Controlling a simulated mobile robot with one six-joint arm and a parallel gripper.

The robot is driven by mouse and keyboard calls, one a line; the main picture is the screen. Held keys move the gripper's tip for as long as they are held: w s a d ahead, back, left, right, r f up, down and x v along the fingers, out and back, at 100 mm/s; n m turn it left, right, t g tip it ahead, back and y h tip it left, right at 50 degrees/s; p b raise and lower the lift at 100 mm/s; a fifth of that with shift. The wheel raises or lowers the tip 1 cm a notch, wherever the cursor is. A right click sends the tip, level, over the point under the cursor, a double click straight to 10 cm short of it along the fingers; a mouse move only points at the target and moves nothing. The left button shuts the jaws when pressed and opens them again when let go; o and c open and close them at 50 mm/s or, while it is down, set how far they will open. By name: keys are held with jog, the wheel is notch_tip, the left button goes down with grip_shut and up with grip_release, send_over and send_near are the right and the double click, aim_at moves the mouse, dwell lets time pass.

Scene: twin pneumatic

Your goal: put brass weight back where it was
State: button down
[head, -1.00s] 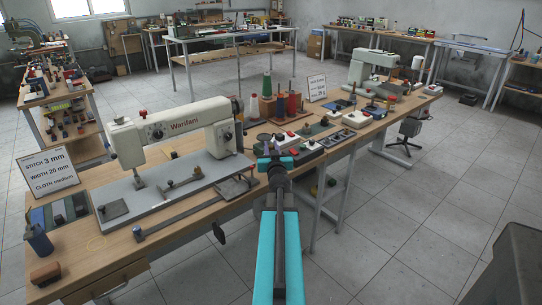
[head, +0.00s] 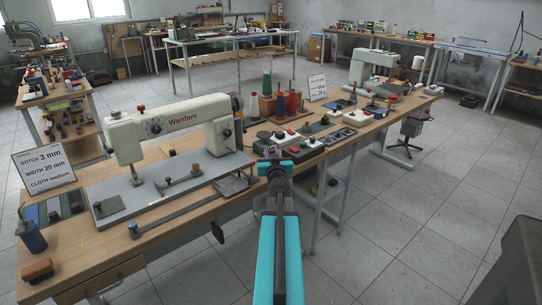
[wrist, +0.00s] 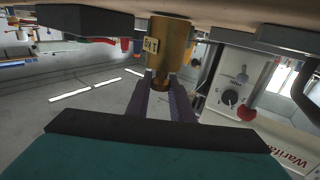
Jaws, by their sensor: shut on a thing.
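In the wrist view the two purple fingers (wrist: 165,95) are shut on the narrow neck of the brass weight (wrist: 168,45). The weight is a gold cylinder with a small pale label, and the wrist picture is upside down. The bench surface (wrist: 170,7) shows close to its wide end; I cannot tell whether they touch. In the head view my gripper hides the weight. A faint yellow ring (head: 92,240) marks the bench at front left.
A grey plate (head: 165,192) and a long metal bar (head: 180,213) lie in front of the machine. A sign (head: 43,160), blue cup (head: 33,235) and brown block (head: 37,270) stand at left. Thread spools (head: 280,103) and control boxes (head: 305,148) crowd around my gripper.

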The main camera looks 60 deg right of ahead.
jog(key=shift+f, duration=0.1)
dwell(0.5)
jog(key=c, duration=1.6)
grip_release()
jog(key=shift+o, duration=0.2)
